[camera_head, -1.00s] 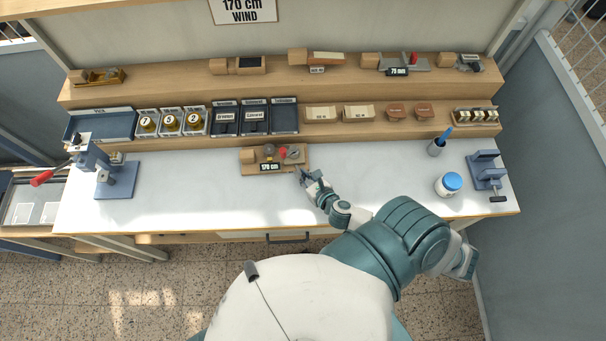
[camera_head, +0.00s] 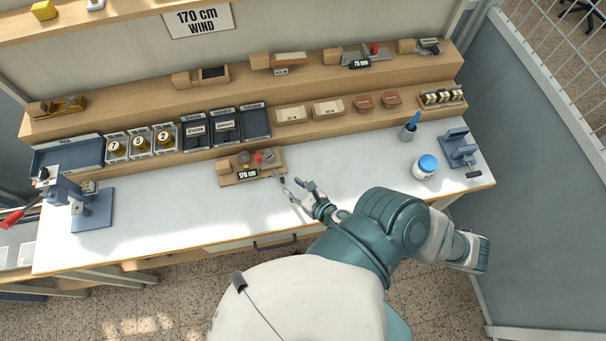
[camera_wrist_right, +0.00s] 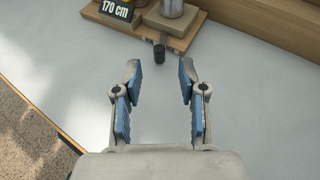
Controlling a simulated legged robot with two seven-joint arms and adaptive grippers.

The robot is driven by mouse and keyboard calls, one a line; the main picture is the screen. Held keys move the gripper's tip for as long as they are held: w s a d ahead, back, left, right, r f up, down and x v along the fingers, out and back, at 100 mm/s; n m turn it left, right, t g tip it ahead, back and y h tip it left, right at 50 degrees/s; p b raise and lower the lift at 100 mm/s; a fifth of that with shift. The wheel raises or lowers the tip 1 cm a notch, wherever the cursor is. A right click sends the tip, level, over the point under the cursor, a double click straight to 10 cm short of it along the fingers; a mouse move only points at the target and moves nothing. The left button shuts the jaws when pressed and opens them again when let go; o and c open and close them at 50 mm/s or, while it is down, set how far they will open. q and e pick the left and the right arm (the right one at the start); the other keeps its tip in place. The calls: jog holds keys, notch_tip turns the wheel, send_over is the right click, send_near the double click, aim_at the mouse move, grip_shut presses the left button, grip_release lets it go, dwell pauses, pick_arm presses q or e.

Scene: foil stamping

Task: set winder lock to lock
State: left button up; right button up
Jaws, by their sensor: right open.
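The winder (camera_head: 250,168) is a small wooden base on the white bench, with a "170 cm" display, a red part (camera_head: 258,157) and a grey round part on top. Its near right end also shows in the right wrist view (camera_wrist_right: 176,42), with a dark knob (camera_wrist_right: 159,50) sticking out toward me. I cannot tell how the lock is set. My right gripper (camera_head: 300,190) is open and empty, just in front of the winder's right end. In the right wrist view its blue-padded fingers (camera_wrist_right: 160,78) are spread, with the knob ahead between them, not touching. My left gripper is not in view.
A blue-lidded jar (camera_head: 425,167) and a pen cup (camera_head: 409,131) stand to the right. A blue-grey press (camera_head: 92,208) stands at the left and a clamp (camera_head: 459,150) at the far right. Trays and blocks fill the shelves behind. The bench between is clear.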

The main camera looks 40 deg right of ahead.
jog(key=v, duration=0.5)
jog(key=shift+s, duration=0.15)
dwell(0.4)
